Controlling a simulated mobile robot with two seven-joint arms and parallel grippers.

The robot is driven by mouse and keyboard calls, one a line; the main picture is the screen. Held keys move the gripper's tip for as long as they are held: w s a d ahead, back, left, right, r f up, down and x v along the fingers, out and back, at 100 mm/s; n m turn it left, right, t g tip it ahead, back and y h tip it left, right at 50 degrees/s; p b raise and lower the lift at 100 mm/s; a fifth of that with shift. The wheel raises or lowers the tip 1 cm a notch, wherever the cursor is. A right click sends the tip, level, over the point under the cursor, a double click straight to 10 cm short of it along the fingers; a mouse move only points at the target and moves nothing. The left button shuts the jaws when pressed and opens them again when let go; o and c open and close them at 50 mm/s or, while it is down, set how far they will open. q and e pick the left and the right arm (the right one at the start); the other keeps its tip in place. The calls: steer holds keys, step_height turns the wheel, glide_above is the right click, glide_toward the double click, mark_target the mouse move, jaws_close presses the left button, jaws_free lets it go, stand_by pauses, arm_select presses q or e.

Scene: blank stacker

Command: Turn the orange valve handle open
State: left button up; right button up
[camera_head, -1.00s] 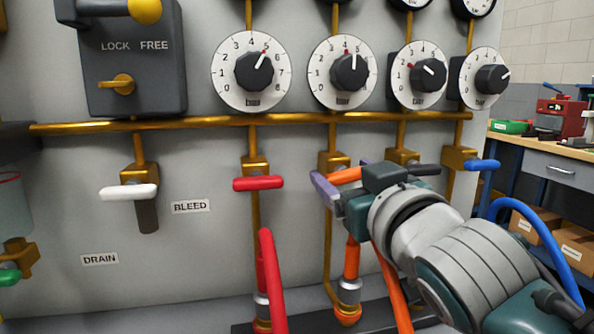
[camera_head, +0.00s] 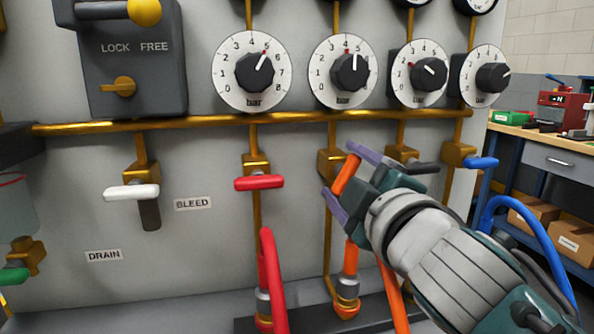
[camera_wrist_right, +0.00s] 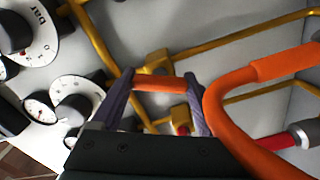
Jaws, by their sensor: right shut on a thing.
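The orange valve handle (camera_head: 346,174) sits on a brass valve body (camera_head: 327,160) under the second gauge from the left. It is tilted steeply, its upper end leaning right. My right gripper (camera_head: 340,170) is shut on it, with one purple finger at the upper end and one at the lower end. In the right wrist view the orange handle (camera_wrist_right: 158,84) spans the gap between the two fingers (camera_wrist_right: 160,95). Part of the valve body is hidden behind the gripper. My left gripper is not in view.
A red handle (camera_head: 259,183) is just left, and a black handle (camera_head: 423,167) and blue handle (camera_head: 481,163) are to the right. An orange hose (camera_wrist_right: 225,105) curves close to my right gripper. A brass pipe (camera_head: 210,122) runs above.

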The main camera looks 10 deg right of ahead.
steer(key=n, duration=0.5)
steer(key=shift+n, duration=0.3)
stand_by(0.4)
steer(key=o, duration=1.2)
steer(key=shift+o, duration=0.2)
steer(key=s, duration=1)
steer(key=shift+d+p, duration=0.15)
steer(key=shift+p, duration=0.25)
